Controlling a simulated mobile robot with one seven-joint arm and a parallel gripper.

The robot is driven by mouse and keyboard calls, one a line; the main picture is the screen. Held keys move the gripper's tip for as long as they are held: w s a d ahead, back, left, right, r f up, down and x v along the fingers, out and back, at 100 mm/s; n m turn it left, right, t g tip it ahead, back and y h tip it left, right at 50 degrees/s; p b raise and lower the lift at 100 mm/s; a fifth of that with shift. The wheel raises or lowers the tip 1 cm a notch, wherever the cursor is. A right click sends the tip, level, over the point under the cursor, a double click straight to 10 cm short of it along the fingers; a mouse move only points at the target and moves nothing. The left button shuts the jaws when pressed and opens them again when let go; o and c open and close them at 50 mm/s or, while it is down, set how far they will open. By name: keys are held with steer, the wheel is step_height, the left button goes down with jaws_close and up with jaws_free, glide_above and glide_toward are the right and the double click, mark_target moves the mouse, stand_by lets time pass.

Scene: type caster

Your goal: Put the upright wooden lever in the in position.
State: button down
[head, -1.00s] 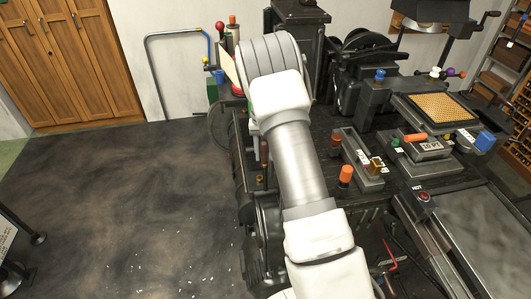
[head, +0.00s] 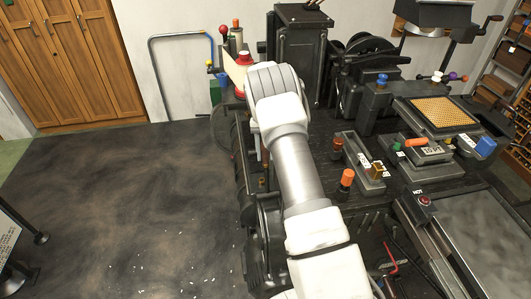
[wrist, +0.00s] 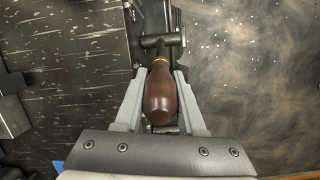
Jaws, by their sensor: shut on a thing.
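The wooden lever (wrist: 160,95) has a dark brown rounded handle with a brass-coloured ring, joined to a black metal stem. In the wrist view it lies between the two fingers of my gripper (wrist: 159,88), which are shut on the handle from both sides. The black machine part that the stem joins is just beyond the fingertips. In the head view my arm hides the gripper and the held lever. I cannot tell the lever's exact tilt.
The black machine bench carries an orange knob (head: 347,178), a tray with a yellow grid (head: 443,112) and a grey 10 PT block (head: 428,151). A tall black box (head: 298,45) stands behind my arm. Open dark floor (head: 110,210) lies to the left.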

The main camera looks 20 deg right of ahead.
steer(key=shift+w, duration=0.1)
steer(key=c, duration=0.5)
jaws_free()
steer(key=shift+v, duration=8.7)
